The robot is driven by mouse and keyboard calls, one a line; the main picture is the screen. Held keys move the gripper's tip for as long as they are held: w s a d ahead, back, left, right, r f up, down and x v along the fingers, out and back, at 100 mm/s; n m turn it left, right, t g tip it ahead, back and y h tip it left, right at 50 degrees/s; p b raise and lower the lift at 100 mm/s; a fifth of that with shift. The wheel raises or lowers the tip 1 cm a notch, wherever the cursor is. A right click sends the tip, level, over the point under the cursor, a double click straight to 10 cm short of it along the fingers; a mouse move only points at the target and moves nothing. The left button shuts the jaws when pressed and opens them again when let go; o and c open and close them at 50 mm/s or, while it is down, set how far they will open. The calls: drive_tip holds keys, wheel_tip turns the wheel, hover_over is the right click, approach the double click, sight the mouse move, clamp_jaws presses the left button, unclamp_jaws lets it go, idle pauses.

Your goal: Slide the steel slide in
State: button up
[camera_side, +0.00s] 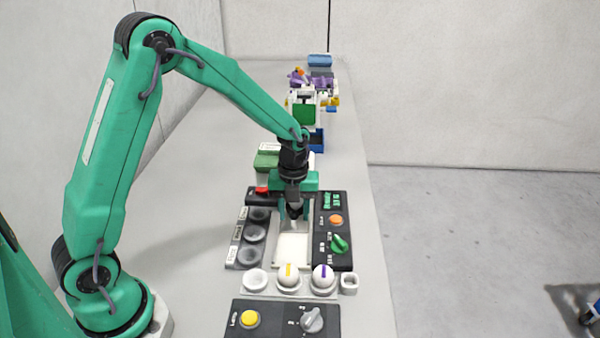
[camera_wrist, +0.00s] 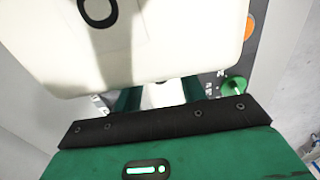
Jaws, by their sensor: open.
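In the side view, a light grey metal-looking bay (camera_side: 308,222) lies between the dark panels, with a pale flat plate (camera_side: 292,247) at its near end. I cannot tell which part here is the steel slide. My gripper (camera_side: 294,222) points down over this bay, open, with nothing seen held. Whether its tips touch the surface is unclear. In the wrist view, my gripper's green fingers (camera_wrist: 160,92) stand apart with a pale patch between them. A large cream surface with a black ring mark (camera_wrist: 170,45) fills the top and hides what is behind it.
A dark panel (camera_side: 333,266) at right carries an orange button and a green knob. Round dark cups (camera_side: 250,234) stand at left. Green and purple items (camera_side: 306,112) stand behind.

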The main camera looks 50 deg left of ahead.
drive_tip(key=shift+r, duration=2.15)
wheel_tip(320, 180, up, 8)
idle(0.4)
